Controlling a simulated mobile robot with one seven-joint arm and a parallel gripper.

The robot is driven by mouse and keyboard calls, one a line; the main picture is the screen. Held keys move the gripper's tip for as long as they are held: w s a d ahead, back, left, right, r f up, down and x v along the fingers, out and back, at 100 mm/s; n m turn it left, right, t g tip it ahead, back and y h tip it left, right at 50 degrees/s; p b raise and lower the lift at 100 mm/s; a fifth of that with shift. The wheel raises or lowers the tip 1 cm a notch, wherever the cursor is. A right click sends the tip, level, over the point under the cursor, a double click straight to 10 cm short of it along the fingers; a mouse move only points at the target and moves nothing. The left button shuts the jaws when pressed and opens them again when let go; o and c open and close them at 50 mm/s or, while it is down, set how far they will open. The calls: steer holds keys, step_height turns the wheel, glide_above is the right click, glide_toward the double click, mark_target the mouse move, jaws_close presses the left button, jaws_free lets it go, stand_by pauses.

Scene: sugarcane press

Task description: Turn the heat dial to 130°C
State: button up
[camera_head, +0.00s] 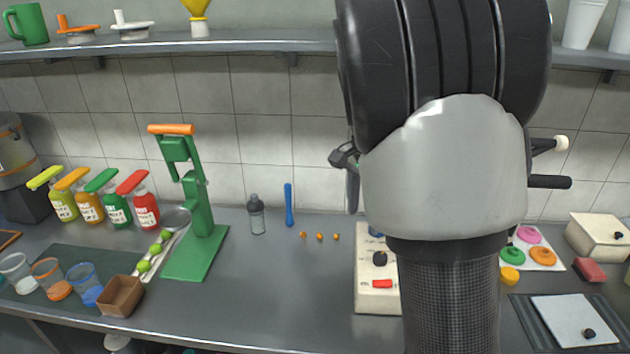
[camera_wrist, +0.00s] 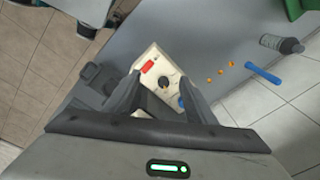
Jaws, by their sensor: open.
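A cream-coloured box (camera_head: 375,298) with a black dial (camera_head: 380,258) and a red switch (camera_head: 382,284) stands on the counter, its right part hidden behind my arm. The wrist view shows the same box (camera_wrist: 141,92) with the red switch (camera_wrist: 147,66), the black dial (camera_wrist: 163,82) and a blue part at its edge. The dial's markings are too small to read. My gripper (camera_wrist: 160,88) is open, its two fingers spread on either side of the box in the wrist view; the dial shows between them, with no clear contact. In the head view my arm hides the gripper.
At right are a white plate unit (camera_head: 573,322) with a black knob, a cream box (camera_head: 598,238) with a black knob, and a tray of coloured discs (camera_head: 527,248). At left stand a green press (camera_head: 200,225) and several bottles. The counter left of the dial box is mostly clear.

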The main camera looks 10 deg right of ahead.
steer(key=w+d+f+m+g+h, duration=0.1)
steer(key=w+d+f+m+h, duration=0.3)
steer(key=w+f, duration=0.4)
steer(key=shift+m, duration=0.3)
steer(key=x, duration=1)
steer(key=w+a+x, duration=0.1)
steer(key=x, duration=0.5)
steer(key=shift+f, duration=0.25)
steer(key=c, duration=1)
